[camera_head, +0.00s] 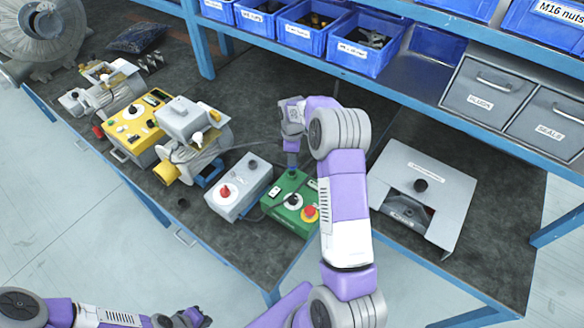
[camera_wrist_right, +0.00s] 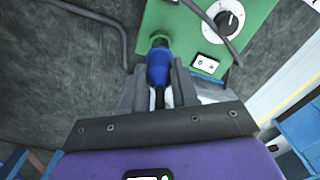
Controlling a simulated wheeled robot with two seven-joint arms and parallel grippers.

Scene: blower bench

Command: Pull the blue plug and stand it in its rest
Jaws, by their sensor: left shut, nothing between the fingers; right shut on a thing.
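The blue plug (camera_wrist_right: 158,68) is held between the fingers of my right gripper (camera_wrist_right: 159,88) in the right wrist view. Its nose points at a dark green socket (camera_wrist_right: 160,42) on the green box (camera_wrist_right: 195,22); I cannot tell how deep it sits. A dark cable runs back from it between the fingers. My left gripper (camera_head: 196,318) is shut and empty at the bottom, off the bench. I cannot identify the plug's rest.
A grey box with a red knob (camera_head: 236,190) stands left of the green box. Yellow box (camera_head: 135,125) and blower parts are further left. A grey sloped cover (camera_head: 425,180) stands right. Blue bins (camera_head: 368,42) line the shelf behind. Dark bench top is bare behind the green box.

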